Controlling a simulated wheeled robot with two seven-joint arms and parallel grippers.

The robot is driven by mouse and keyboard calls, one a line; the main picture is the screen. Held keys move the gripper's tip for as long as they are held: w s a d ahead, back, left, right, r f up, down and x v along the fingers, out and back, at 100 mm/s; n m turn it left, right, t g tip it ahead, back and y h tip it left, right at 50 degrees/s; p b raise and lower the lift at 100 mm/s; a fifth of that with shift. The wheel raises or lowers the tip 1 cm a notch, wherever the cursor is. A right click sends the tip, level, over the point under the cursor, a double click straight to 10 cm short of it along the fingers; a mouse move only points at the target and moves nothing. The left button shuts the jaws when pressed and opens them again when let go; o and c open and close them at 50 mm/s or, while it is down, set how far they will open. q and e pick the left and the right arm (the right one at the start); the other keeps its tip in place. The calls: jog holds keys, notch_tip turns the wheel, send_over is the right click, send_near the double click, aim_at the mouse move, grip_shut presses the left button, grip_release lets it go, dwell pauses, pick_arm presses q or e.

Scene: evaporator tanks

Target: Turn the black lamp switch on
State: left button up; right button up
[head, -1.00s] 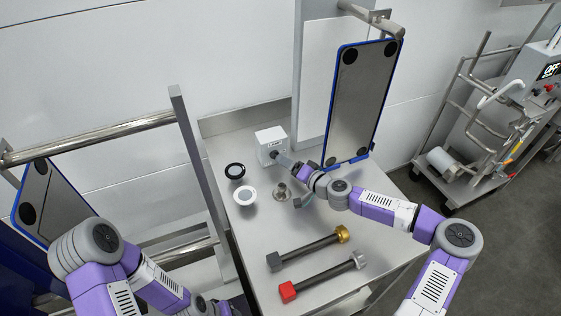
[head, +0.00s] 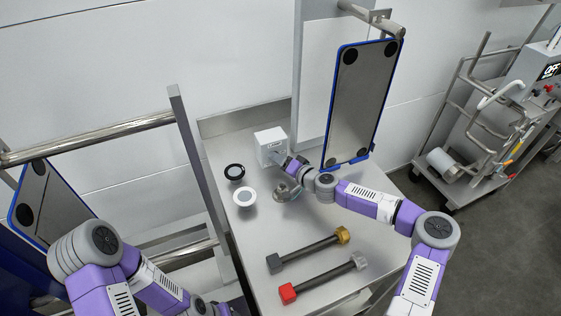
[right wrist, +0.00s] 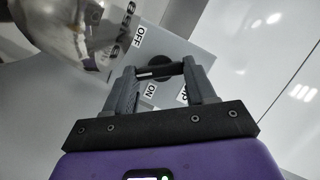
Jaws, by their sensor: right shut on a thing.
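A light grey switch box (head: 268,143) stands at the back of the steel table. In the right wrist view the box face (right wrist: 180,52) carries labels OFF above and ON below, with a further label partly covered by a finger. The black lamp switch (right wrist: 160,71) on that face lies between the fingertips of my right gripper (right wrist: 159,72), which is shut on it. In the head view my right gripper (head: 281,159) reaches the front of the box and hides the switch. My left arm shows at lower left; its fingers are out of view.
A black ring (head: 235,172) and a white ring (head: 245,196) lie left of my right gripper. Two dark-handled tools, one with a red end (head: 289,293) and one with a gold end (head: 342,235), lie in front. A blue-edged panel (head: 358,100) stands behind right.

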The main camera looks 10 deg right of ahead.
dwell(0.3)
jog(key=n+h, duration=0.1)
jog(key=n, duration=0.1)
jog(key=n+h, duration=0.1)
jog(key=n, duration=0.1)
jog(key=shift+a+r+h, duration=0.25)
jog(key=shift+r+h, duration=0.05)
jog(key=n+h, duration=0.1)
jog(key=n, duration=0.1)
jog(key=shift+a+n+h, duration=0.1)
jog(key=shift+n+h, duration=0.6)
jog(key=shift+n, duration=0.1)
jog(key=shift+s+f, duration=0.1)
jog(key=o, duration=1)
